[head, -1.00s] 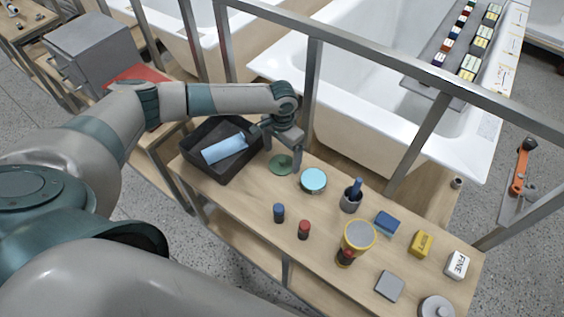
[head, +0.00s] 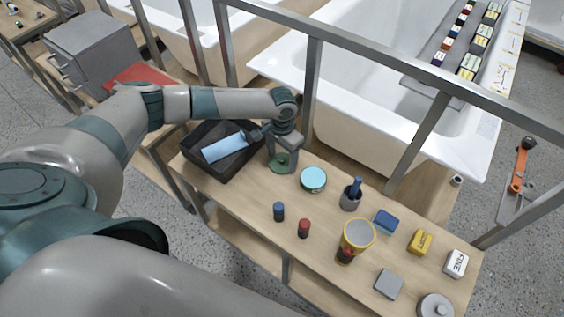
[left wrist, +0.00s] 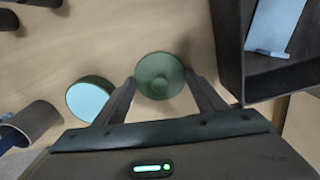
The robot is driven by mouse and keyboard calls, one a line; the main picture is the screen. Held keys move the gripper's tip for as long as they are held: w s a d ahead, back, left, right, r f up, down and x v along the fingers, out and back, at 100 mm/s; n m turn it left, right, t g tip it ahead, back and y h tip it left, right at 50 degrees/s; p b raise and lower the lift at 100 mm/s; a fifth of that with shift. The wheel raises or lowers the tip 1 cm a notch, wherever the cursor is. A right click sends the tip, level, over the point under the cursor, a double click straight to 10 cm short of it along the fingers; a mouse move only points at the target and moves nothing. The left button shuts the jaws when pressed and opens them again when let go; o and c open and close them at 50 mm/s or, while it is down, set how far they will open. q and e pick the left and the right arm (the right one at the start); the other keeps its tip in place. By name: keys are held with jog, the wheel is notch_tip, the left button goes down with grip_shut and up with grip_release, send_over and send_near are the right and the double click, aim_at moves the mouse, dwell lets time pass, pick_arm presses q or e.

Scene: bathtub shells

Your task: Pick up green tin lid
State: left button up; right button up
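The green tin lid (head: 279,167) is a small round disc with a raised middle, lying on the wooden bench top between the black tray and the round tin with a light-blue top. In the left wrist view the lid (left wrist: 160,76) lies between the tips of my left gripper's two fingers (left wrist: 160,88). My left gripper (head: 282,165) points down over the lid in the head view and hides part of it. Its fingers are spread apart, one on each side of the lid; I cannot tell whether they touch it. My right gripper is not in view.
A black tray (head: 194,163) holding a light-blue object (head: 226,147) stands left of the lid. The light-blue-topped tin (head: 313,179) is close on its right. A metal rail post (head: 312,95) rises behind. Several small items occupy the bench's right part.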

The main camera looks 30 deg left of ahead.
aim_at(282, 158)
pick_arm(q)
jog(key=shift+r, duration=0.1)
jog(key=shift+r, duration=0.25)
notch_tip(282, 158, up, 8)
jog(key=shift+r+b, duration=0.15)
jog(key=shift+b, duration=0.65)
jog(key=shift+r, duration=0.5)
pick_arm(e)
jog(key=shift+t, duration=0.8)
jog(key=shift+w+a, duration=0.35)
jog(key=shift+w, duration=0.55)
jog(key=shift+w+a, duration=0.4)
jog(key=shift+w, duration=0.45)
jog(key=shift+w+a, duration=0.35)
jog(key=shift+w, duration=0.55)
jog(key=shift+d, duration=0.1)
